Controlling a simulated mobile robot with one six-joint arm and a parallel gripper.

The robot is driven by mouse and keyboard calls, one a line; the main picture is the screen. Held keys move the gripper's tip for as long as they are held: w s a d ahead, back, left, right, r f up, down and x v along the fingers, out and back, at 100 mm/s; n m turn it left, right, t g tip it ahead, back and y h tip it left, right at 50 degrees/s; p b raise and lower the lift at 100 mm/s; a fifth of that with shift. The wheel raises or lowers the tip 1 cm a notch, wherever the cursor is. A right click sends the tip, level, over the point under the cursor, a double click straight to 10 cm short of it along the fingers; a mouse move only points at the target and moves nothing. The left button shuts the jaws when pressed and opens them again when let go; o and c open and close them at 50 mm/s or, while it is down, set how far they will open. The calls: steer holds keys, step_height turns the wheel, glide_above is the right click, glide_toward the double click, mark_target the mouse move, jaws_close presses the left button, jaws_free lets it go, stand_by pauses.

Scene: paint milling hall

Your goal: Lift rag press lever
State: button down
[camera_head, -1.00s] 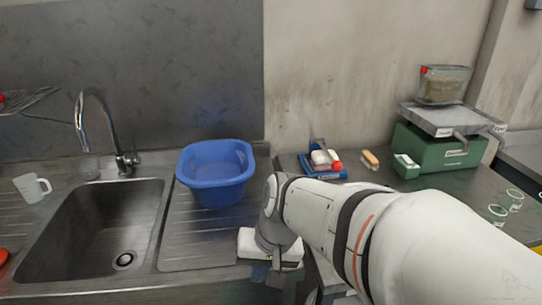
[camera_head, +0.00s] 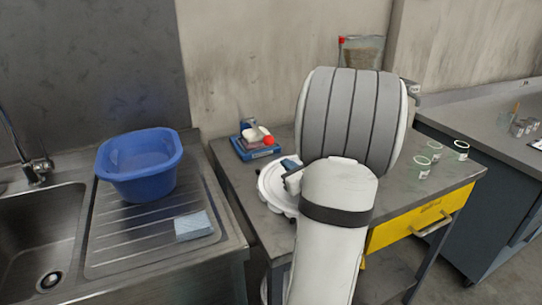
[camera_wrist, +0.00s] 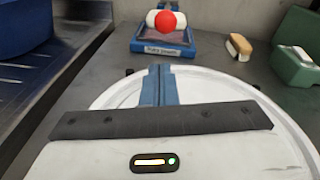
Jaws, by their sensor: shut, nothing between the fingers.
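The rag press (camera_head: 252,148) is a small blue tray with a white roller-like part and a red ball knob (camera_head: 268,140), on the grey table's back left. In the wrist view, the press (camera_wrist: 163,45) is straight ahead, its red knob (camera_wrist: 166,21) at the top and a label on its front. My gripper (camera_wrist: 160,72) is shut and empty, its blue fingers together and pointing at the press, apart from it. In the head view, only a bit of my gripper (camera_head: 291,166) shows beside my arm, right of and nearer than the press.
A white round rimmed thing (camera_head: 273,190) lies under my gripper. A blue basin (camera_head: 140,168) and a light-blue folded cloth (camera_head: 193,225) are on the sink's drainboard at left. A brush (camera_wrist: 238,46) and green box (camera_wrist: 296,65) stand right of the press. Several ring-topped cups (camera_head: 422,166) are on the table's right.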

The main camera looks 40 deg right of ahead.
steer(key=shift+s+d+m, duration=0.15)
steer(key=shift+d+m, duration=0.15)
steer(key=shift+d, duration=0.1)
steer(key=shift+w, duration=0.45)
steer(key=x, duration=0.9)
steer(key=shift+d+p, duration=0.1)
steer(key=shift+p, duration=0.3)
steer(key=shift+w, duration=0.1)
